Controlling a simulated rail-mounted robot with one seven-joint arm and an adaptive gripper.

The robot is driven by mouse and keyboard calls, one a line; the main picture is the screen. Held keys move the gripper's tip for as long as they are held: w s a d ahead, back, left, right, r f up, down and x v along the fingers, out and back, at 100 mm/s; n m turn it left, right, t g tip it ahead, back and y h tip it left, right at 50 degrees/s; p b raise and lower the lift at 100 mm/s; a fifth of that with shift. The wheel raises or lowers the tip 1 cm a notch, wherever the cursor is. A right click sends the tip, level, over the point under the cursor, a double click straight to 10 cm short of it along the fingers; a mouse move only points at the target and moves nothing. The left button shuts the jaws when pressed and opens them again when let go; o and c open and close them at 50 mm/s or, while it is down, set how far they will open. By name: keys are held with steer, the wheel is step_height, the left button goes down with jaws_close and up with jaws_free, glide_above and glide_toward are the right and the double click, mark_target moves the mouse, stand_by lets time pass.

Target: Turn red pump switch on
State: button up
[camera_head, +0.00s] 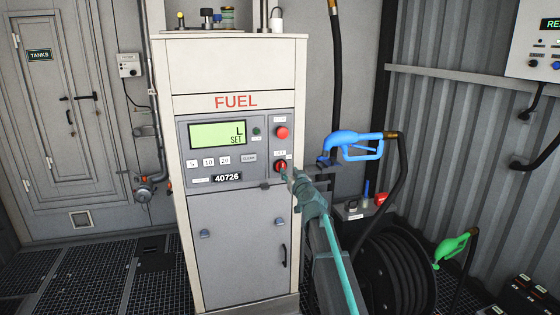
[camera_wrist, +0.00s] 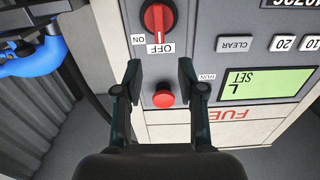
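The red pump switch (camera_head: 280,166) is a rotary knob on the fuel pump's control panel, below a red push button (camera_head: 282,132). My gripper (camera_wrist: 160,72) is open and empty, in front of the panel. The red push button (camera_wrist: 163,99) appears between its fingers. In the head view my gripper (camera_head: 288,175) overlaps the knob's lower right; contact cannot be told.
The panel has a green display (camera_head: 218,133) reading SET and several white buttons. A blue nozzle (camera_head: 352,145) hangs close to the right of the pump. A black hose reel (camera_head: 400,270) and a green nozzle (camera_head: 452,246) stand at the lower right. The left floor is clear.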

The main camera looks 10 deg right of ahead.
mark_target(283, 163)
steer(key=w+p, duration=0.1)
steer(key=w, duration=0.2)
steer(key=w+a+p, duration=0.1)
steer(key=w, duration=0.2)
steer(key=w+p, duration=0.1)
steer(key=w, duration=0.3)
steer(key=shift+w+a+r, duration=0.1)
steer(key=shift+a+r, duration=0.1)
jaws_close()
